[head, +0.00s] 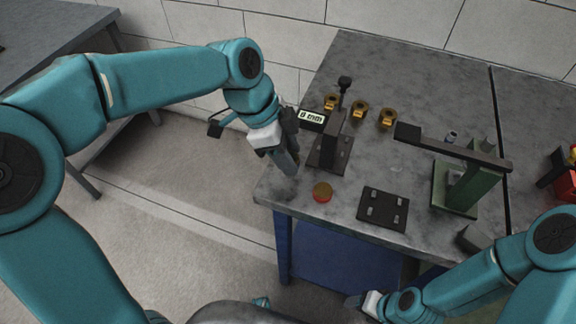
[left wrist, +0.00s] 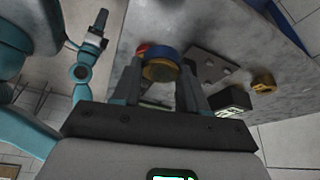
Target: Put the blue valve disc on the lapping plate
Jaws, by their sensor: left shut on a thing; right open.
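My left gripper (head: 284,158) is at the left edge of the grey bench. In the left wrist view its two fingers (left wrist: 162,80) are shut on the blue valve disc (left wrist: 167,53), which has a blue rim and a brass-coloured face. In the head view the disc is hidden by the gripper. A dark square plate with several small studs (head: 383,208) lies near the front edge; I cannot tell whether it is the lapping plate. A red disc with a brass top (head: 322,192) sits on the bench beside it. My right gripper (head: 365,302) is open and empty, low in front of the bench.
A black gauge stand with a "0 mm" display (head: 312,118) stands close right of my left gripper. Several brass fittings (head: 360,109) lie behind it. A green press with a long dark lever (head: 465,185) stands to the right. Bare bench shows between red disc and plate.

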